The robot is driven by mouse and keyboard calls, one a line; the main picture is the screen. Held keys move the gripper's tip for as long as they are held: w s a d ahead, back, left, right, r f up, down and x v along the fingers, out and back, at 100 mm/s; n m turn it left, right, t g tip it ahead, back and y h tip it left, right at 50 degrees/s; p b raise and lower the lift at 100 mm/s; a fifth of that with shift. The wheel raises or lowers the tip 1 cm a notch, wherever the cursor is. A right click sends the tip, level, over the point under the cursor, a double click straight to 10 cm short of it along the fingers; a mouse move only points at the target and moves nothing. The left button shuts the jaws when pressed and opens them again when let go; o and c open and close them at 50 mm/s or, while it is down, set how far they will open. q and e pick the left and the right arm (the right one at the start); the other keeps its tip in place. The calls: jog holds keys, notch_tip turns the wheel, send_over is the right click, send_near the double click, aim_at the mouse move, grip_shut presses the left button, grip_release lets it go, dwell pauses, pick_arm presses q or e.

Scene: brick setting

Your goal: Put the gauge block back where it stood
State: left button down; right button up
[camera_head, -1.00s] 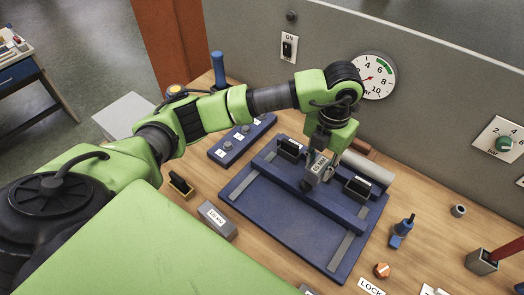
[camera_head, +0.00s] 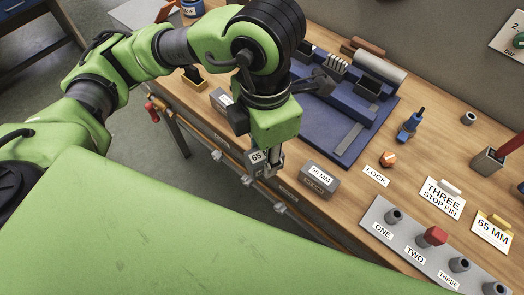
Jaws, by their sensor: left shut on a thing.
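My left gripper (camera_head: 272,164) points down and is shut on a small grey gauge block (camera_head: 257,157) with a label starting "65". It appears at the table's front edge, left of the grey 50 MM block (camera_head: 319,180); its height above the wood is hard to tell. Another grey block (camera_head: 222,99) with a white label stands farther left, partly hidden by my arm. The blue fixture (camera_head: 348,132) lies behind the gripper, partly covered by my wrist. My right gripper is not in view.
A white 65 MM card (camera_head: 490,234) lies at the right, near the THREE STOP PIN card (camera_head: 443,197). A grey pin rack (camera_head: 407,243) holds a red-topped pin (camera_head: 432,237). An orange knob (camera_head: 388,159) and a blue tool (camera_head: 411,125) stand right of the fixture.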

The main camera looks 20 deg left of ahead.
pick_arm(q)
jog(key=shift+w+a+f, duration=0.15)
jog(key=shift+w, duration=0.1)
jog(key=w+f, duration=0.2)
jog(key=w, duration=0.2)
jog(key=w+a+f+p, duration=0.1)
jog(key=w+f, duration=0.2)
jog(key=w, duration=0.1)
jog(key=w+a+f+p, duration=0.1)
jog(key=w+f, duration=0.2)
jog(key=w, duration=0.1)
jog(key=shift+a+f, duration=0.15)
jog(key=shift+a, duration=0.1)
jog(key=shift+w+f, duration=0.1)
jog(key=shift+f, duration=0.1)
jog(key=f+p, duration=0.2)
jog(key=f, duration=0.1)
jog(key=shift+w+a, duration=0.1)
jog(key=shift+w, duration=0.25)
jog(key=shift+f, duration=0.65)
jog(key=c, duration=2)
grip_release()
jog(key=o, duration=0.4)
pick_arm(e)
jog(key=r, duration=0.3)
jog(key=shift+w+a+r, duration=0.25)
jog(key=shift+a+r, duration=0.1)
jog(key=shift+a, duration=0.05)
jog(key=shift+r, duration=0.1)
